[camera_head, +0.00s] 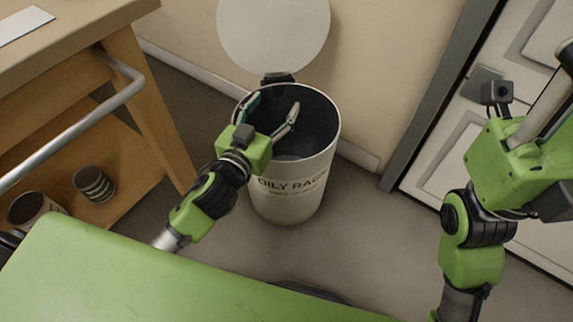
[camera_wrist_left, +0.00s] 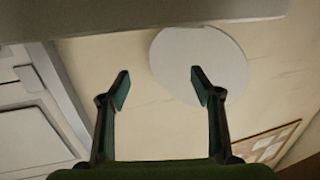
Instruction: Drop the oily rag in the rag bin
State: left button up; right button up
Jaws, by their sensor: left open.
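The rag bin (camera_head: 287,203) is a pale round can marked "OILY RAGS". It stands upright on the floor with its round lid (camera_head: 273,35) raised against the wall. My left gripper (camera_head: 272,108) is over the bin's mouth, its fingers spread. In the left wrist view the fingers (camera_wrist_left: 160,84) are apart with nothing between them, and the lid (camera_wrist_left: 222,65) shows behind. No rag can be made out; the bin's inside is dark and partly hidden by the gripper. My right arm is at the right, its fingers not clearly shown.
A wooden bench (camera_head: 150,105) with a metal rail (camera_head: 90,118) stands at the left. Its lower shelf holds a striped can (camera_head: 94,183) and another container (camera_head: 32,207). A panelled door (camera_head: 455,135) is at the right. Floor right of the bin is clear.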

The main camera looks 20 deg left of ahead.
pick_arm(q)
jog(key=s, duration=0.5)
jog(key=s+a, duration=0.1)
jog(key=s, duration=0.2)
jog(key=shift+s+r, duration=0.25)
jog(key=shift+s, duration=0.05)
